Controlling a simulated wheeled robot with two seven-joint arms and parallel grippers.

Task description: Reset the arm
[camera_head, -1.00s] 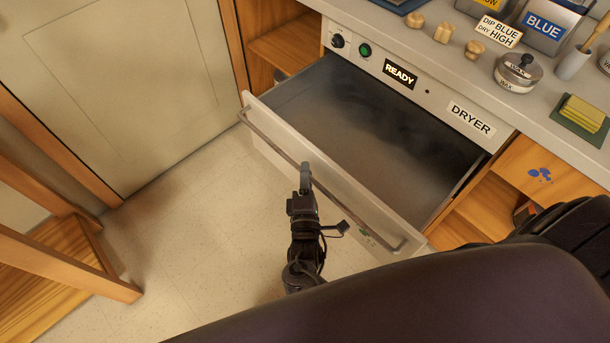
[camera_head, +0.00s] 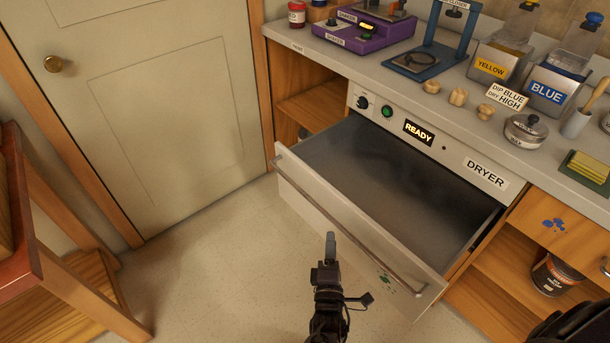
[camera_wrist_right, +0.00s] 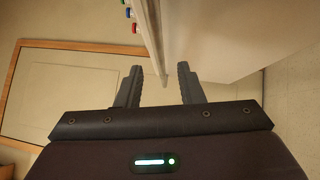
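The dryer drawer (camera_head: 340,225) is pulled out below the counter, and its visible interior looks empty. A long bar handle (camera_head: 345,220) runs along its front. My right gripper (camera_head: 330,246) is in front of the drawer front, low and near the middle, and looks clear of the handle. In the right wrist view my right gripper (camera_wrist_right: 160,84) has its two fingers apart with nothing held between them. A pale panel edge (camera_wrist_right: 155,45) shows beyond the fingertips. My left gripper is not in view.
The counter (camera_head: 440,85) holds a purple shaker (camera_head: 365,30), yellow (camera_head: 495,65) and blue (camera_head: 550,92) containers, and a wax pot (camera_head: 525,130). The floor (camera_head: 215,265) between is clear.

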